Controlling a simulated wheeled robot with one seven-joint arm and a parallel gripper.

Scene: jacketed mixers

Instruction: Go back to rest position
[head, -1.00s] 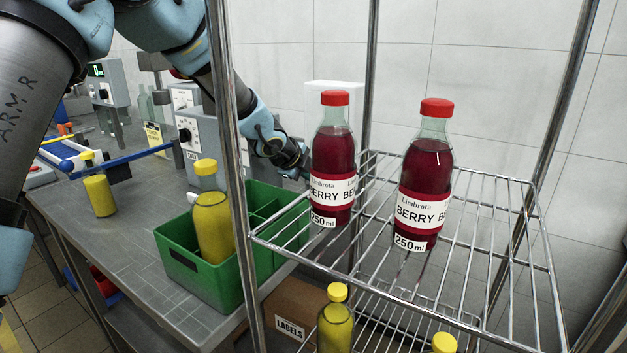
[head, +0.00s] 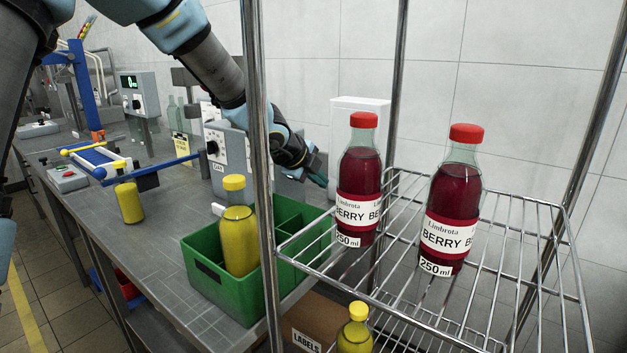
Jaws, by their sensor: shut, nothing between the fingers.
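Two red-capped berry bottles, one on the left (head: 359,185) and one on the right (head: 450,205), stand on the upper shelf of the wire rack (head: 500,290). The gripper is apart from both bottles.
A green crate (head: 205,283) on the metal bench (head: 160,262) holds a yellow bottle (head: 238,235). Another yellow bottle (head: 129,203) stands on the bench. One more (head: 354,330) is lower in the rack, near a labels box (head: 305,325). Grey machines line the wall.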

